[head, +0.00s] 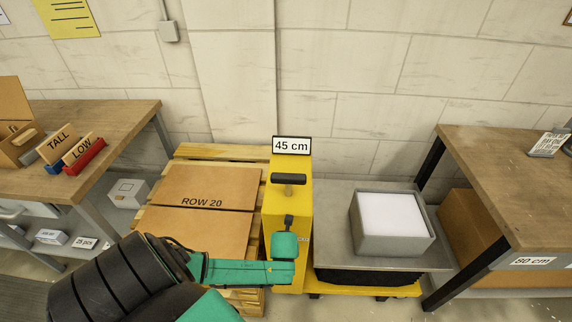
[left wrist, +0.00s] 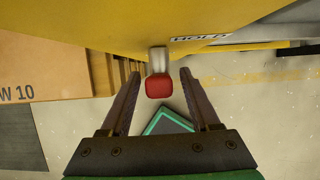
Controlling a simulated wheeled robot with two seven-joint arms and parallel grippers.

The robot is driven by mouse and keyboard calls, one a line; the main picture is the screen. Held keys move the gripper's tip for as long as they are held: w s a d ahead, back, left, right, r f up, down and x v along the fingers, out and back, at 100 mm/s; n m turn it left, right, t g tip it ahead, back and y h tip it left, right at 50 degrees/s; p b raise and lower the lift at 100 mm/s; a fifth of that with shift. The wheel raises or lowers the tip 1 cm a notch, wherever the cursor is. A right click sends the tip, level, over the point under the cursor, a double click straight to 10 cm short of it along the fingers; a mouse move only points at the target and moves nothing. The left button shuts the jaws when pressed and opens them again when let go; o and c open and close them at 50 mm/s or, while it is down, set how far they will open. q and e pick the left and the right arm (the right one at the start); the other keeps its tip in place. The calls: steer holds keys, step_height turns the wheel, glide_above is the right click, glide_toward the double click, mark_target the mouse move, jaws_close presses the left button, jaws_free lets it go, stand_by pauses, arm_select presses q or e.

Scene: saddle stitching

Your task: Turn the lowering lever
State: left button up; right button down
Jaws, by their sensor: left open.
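The lowering lever, a short grey stem with a red knob (left wrist: 158,89), sticks out of the yellow body (left wrist: 110,25) of the lift table in the left wrist view. My left gripper (left wrist: 161,76) is open, with one finger on each side of the lever and a gap visible on both sides. A label reading HOLD (left wrist: 200,38) is beside the lever. In the head view my left arm reaches the front of the yellow lift column (head: 286,205); the lever is hidden there. My right gripper is not in view.
The lift's grey platform (head: 332,235) carries a grey box of white sheets (head: 390,222). A sign reads 45 cm (head: 291,146). Wooden benches stand left (head: 120,115) and right (head: 500,180).

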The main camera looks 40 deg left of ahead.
arm_select(q)
steer(key=shift+f, duration=0.15)
jaws_close()
